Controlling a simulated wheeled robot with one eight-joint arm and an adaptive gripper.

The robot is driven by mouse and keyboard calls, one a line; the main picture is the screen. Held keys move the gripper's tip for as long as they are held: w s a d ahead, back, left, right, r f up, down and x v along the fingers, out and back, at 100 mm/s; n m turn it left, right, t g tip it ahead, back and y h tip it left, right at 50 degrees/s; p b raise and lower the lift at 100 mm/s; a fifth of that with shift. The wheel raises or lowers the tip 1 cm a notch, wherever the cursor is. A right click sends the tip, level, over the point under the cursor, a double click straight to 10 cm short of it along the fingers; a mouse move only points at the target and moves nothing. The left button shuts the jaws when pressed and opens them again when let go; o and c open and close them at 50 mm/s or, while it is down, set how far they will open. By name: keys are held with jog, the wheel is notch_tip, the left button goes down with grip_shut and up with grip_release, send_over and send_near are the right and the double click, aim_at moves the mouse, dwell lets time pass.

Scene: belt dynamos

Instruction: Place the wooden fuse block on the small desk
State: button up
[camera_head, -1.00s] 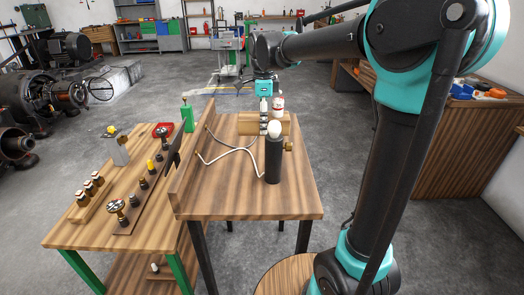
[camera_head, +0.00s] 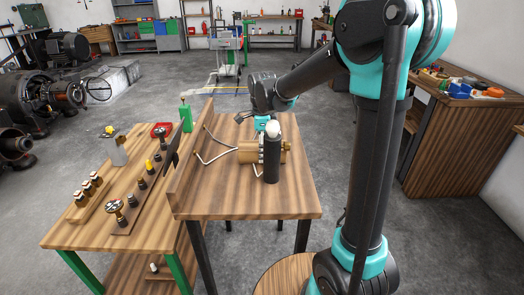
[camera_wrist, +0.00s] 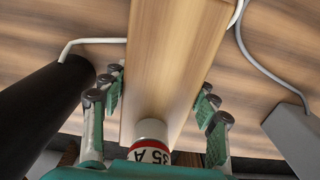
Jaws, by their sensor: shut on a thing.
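The wooden fuse block (camera_head: 247,153) is a light wood piece above or on the small desk (camera_head: 230,205), partly behind a black cylinder (camera_head: 271,160). My gripper (camera_wrist: 160,98) is shut on it. In the wrist view the block (camera_wrist: 170,60) runs between the two fingers, with a white and red fuse marked "35 A" (camera_wrist: 150,140) on its near end. In the head view my gripper (camera_head: 268,128) shows at the block's top, with its fingertips hidden. I cannot tell whether the block touches the desk top.
The black cylinder also shows in the wrist view (camera_wrist: 40,115), left of my fingers. White cables (camera_head: 212,157) run from the upright board (camera_head: 192,160) toward the block. A longer bench (camera_head: 85,235) with knobs stands at the left. The desk's front part is clear.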

jog(key=shift+f, duration=0.1)
jog(key=o, duration=1.7)
jog(key=shift+o, duration=0.2)
notch_tip(320, 180, up, 12)
jog(key=shift+r, duration=0.15)
jog(key=shift+s+a, duration=0.1)
jog(key=shift+s, duration=0.05)
